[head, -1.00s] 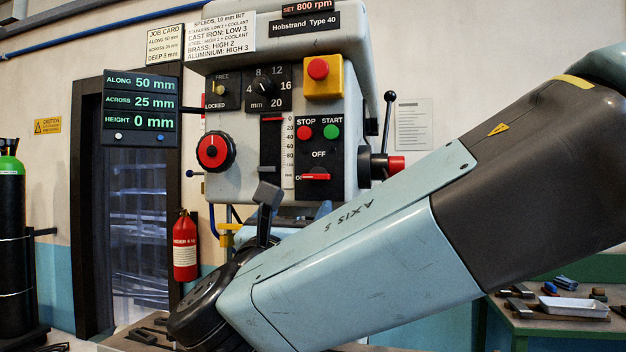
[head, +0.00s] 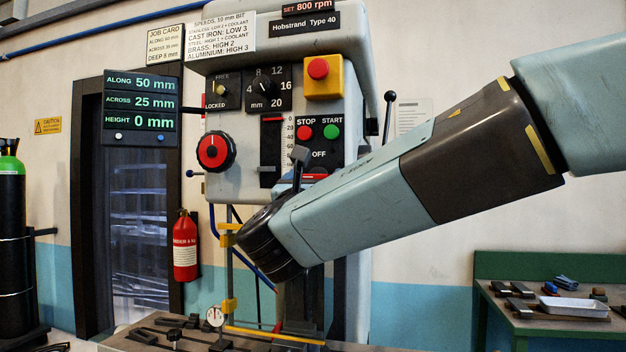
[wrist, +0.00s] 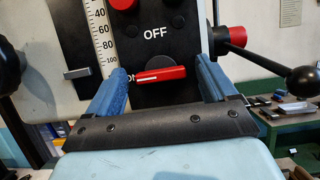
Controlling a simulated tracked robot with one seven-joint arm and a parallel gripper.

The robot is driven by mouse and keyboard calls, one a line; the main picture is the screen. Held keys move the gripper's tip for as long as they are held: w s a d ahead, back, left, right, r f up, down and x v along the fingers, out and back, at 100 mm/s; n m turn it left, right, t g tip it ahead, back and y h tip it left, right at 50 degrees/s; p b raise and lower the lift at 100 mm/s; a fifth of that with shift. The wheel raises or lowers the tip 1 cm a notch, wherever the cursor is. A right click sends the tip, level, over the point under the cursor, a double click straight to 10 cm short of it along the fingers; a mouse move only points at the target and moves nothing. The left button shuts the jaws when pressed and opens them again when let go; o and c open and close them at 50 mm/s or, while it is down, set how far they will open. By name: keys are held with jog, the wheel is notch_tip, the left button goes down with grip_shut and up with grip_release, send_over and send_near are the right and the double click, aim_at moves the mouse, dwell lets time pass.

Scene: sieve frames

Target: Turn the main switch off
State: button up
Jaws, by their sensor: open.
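The main switch (wrist: 163,75) is a red bar handle on the machine's black panel, below the word OFF. It lies level, and its white line points left to the ON mark. In the head view only a bit of its red handle (head: 314,177) shows above my arm. My gripper (wrist: 163,68) is open and empty, with one blue finger to the left of the handle and one to the right. I cannot tell whether the fingertips reach past the handle or stop short of it.
Red STOP (head: 305,132) and green START (head: 331,132) buttons sit above the switch. A red-ended knob (wrist: 237,36) with a black lever is right of the panel. A red emergency button (head: 318,69) is higher. A bench (head: 560,325) stands at right.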

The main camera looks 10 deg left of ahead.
jog(key=shift+w+r, duration=0.1)
jog(key=shift+w, duration=0.15)
jog(key=shift+c, duration=0.4)
jog(key=c, duration=0.9)
jog(key=shift+a, duration=0.1)
jog(key=shift+c, duration=0.4)
